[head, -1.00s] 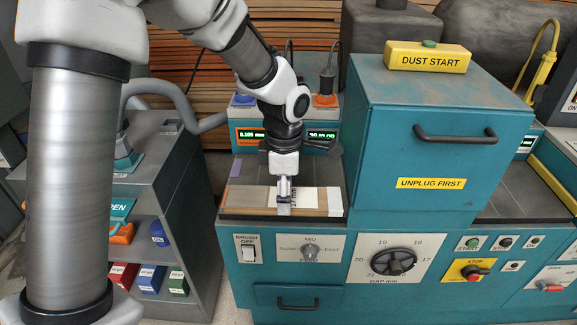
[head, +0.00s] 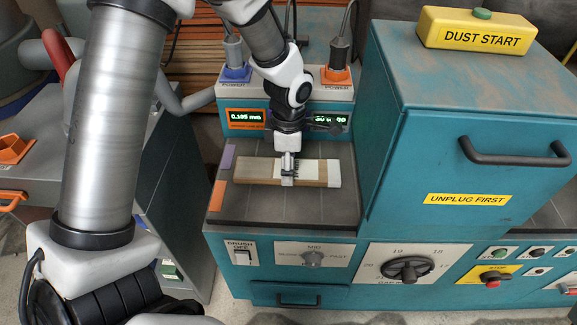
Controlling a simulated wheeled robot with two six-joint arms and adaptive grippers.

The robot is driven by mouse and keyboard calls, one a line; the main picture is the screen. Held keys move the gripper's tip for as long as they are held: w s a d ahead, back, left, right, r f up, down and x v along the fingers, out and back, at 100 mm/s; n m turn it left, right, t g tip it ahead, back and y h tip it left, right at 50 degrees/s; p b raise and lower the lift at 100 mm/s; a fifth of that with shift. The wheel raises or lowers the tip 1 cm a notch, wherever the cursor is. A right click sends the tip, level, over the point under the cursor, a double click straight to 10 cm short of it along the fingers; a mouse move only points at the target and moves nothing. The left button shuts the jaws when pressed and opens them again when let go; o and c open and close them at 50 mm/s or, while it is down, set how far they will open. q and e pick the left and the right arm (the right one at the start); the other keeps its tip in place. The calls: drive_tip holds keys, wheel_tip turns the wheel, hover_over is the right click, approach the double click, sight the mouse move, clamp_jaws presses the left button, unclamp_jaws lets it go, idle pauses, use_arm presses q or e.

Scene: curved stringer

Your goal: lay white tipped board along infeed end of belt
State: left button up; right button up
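The white tipped board (head: 258,170) is a tan wooden strip with a white right end and a pale patch near its middle. It lies crosswise over the dark belt (head: 285,207) of the teal machine, towards the back half. Whether it touches the belt or is just above it I cannot tell. My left gripper (head: 288,180) points down and is shut on the board near its middle, hiding a narrow strip of it. My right gripper is not in view.
A purple mark (head: 228,157) and an orange mark (head: 217,195) lie on the belt bed's left edge. The tall teal housing (head: 450,130) stands close on the right. Power plugs and displays are behind. The front of the belt is clear.

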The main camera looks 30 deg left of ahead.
use_arm(q)
drive_tip(key=shift+f, duration=0.5)
drive_tip(key=shift+s+d+r, duration=0.1)
drive_tip(key=shift+d, duration=0.05)
drive_tip(key=o, duration=1.5)
drive_tip(key=shift+f, duration=0.2)
drive_tip(key=shift+c, duration=0.2)
drive_tip(key=shift+r, duration=0.15)
wheel_tip(320, 180, up, 12)
drive_tip(key=p, duration=0.1)
